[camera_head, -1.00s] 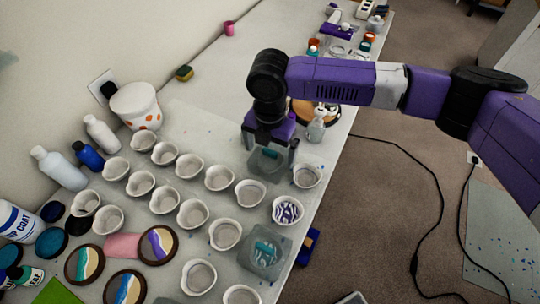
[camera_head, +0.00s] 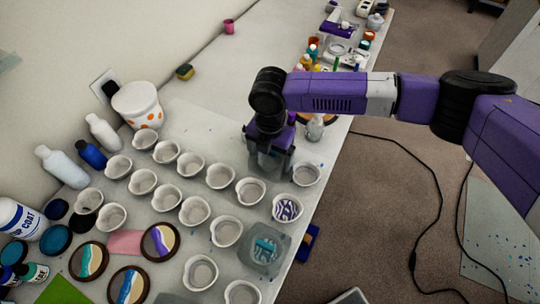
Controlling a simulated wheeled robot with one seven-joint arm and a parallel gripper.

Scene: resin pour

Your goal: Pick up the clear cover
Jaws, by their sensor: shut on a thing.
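My gripper (camera_head: 270,165) points down at the right side of the cup rows, above the table (camera_head: 215,120). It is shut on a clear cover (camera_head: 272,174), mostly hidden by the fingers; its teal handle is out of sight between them. Whether the cover touches the table is hard to tell. A second clear cover (camera_head: 279,254) with a teal handle (camera_head: 265,244) sits lower right, over something patterned.
Rows of white cups (camera_head: 196,210) stand close on the left and below; one cup (camera_head: 306,174) is just right of my gripper. A purple-swirled cup (camera_head: 287,208) is below it. The table's right edge is near.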

